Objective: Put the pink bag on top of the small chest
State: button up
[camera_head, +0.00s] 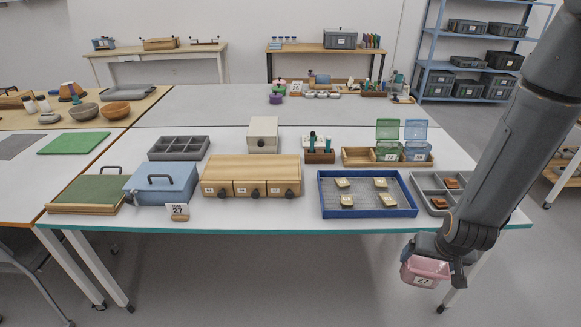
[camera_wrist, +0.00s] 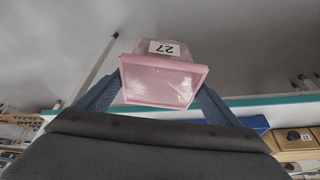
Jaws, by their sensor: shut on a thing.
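The pink bag (camera_head: 424,268), with a label reading 27, hangs in my gripper (camera_head: 440,256) beyond the table's front edge at the lower right. In the wrist view the bag (camera_wrist: 160,82) is between my two blue fingers, and the gripper is shut on it. A small cream chest (camera_head: 263,133) with a dark knob stands behind a wide wooden drawer chest (camera_head: 250,168) with three labelled drawers. The cream chest's top looks bare. My gripper is well to the right of both chests and lower than the tabletop.
A blue mesh tray (camera_head: 367,212) with several labelled pieces lies at the table's front right, beside a grey compartment tray (camera_head: 425,182). A wooden tray with green and blue bins (camera_head: 416,138) stands behind. A blue lidded box (camera_head: 160,184) stands left, near a tag reading 27 (camera_head: 179,212).

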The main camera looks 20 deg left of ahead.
aim_at(252, 165)
jog(key=z, duration=1.55)
jog(key=k, duration=1)
jog(key=u, duration=1.65)
jog(key=i, duration=0.55)
jog(key=u, duration=0.05)
